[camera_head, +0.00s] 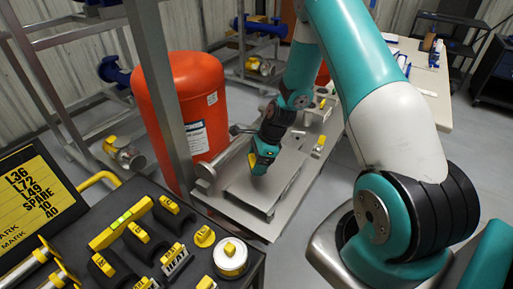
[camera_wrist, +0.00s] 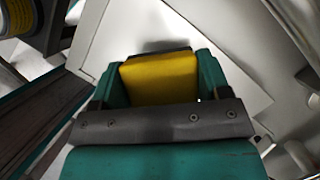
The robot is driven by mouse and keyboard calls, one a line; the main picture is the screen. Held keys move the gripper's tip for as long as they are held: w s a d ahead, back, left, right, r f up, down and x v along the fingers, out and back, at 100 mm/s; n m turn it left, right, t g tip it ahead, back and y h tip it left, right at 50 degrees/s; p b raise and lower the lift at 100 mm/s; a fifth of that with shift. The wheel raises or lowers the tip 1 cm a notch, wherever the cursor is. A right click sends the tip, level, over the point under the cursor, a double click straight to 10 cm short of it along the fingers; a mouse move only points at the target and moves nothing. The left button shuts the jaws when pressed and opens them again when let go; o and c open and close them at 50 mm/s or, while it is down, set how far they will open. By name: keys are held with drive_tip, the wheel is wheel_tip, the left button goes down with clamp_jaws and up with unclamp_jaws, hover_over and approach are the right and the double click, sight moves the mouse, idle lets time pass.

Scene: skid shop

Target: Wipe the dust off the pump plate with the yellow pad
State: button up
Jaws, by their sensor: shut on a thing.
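My gripper (camera_head: 262,160) is at the pump plate (camera_head: 262,186), over its upper left part in the head view. The gripper is shut on the yellow pad (camera_wrist: 160,78), which shows between its two teal fingers in the wrist view. The pad is at or just above the plate; I cannot tell whether it touches. The plate is a flat grey sheet on the skid frame, and it also shows in the wrist view (camera_wrist: 225,80). I cannot make out dust on it clearly. The pad hides part of the plate.
A red tank (camera_head: 183,110) stands left of the plate beside a grey steel post (camera_head: 158,90). A dark cart top (camera_head: 150,225) at the front left holds yellow-tagged parts and a yellow level. A long table (camera_head: 425,85) stands at the back right.

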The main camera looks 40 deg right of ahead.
drive_tip(key=shift+d+r+p, duration=0.1)
drive_tip(key=shift+r+p, duration=0.95)
drive_tip(key=shift+r, duration=0.55)
